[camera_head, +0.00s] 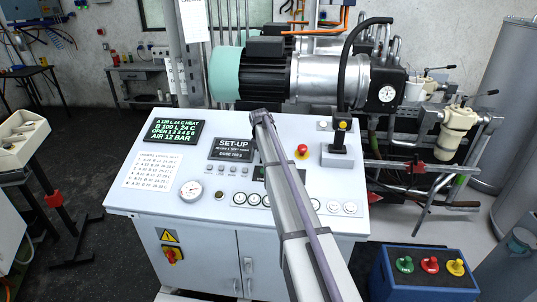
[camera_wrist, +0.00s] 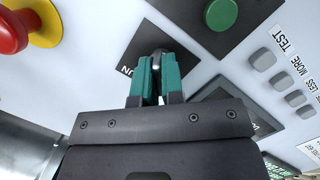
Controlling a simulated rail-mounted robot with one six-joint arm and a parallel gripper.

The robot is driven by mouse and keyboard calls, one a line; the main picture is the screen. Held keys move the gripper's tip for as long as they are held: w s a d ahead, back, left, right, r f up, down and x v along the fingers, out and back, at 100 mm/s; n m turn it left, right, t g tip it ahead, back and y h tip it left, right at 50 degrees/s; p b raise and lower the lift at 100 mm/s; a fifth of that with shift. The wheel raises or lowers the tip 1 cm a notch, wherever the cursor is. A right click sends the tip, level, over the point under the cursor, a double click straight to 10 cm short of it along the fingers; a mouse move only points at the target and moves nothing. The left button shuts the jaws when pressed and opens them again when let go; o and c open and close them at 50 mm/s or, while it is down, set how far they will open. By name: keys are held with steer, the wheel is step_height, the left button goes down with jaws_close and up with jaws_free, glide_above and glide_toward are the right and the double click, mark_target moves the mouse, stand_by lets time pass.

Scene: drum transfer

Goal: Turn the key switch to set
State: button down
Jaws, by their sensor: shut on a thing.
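In the wrist view, the key switch sits on a dark square plate (camera_wrist: 172,38) on the white panel. My gripper (camera_wrist: 157,72) has its two teal fingers shut around the small key (camera_wrist: 156,58) at the plate. Only a sliver of the key shows between the fingertips. A white label, partly hidden and apparently reading RUN, is beside the fingers. The rest of the plate's markings are covered, so I cannot tell the key's position. In the head view, my arm crosses the console (camera_head: 225,215) and hides the key switch.
A red mushroom button (camera_wrist: 12,32) on a yellow base is close by at the upper left, and a green button (camera_wrist: 222,14) is above right. Grey buttons (camera_wrist: 263,59) line the right. A SET-UP display (camera_head: 233,149) and a gauge (camera_head: 191,190) are on the console.

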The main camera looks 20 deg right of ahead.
stand_by(0.4)
steer(key=c, duration=1.2)
jaws_free()
steer(key=shift+c, duration=0.2)
steer(key=p+v, duration=1)
steer(key=v, duration=0.1)
steer(key=shift+p, duration=0.3)
steer(key=shift+f, duration=0.15)
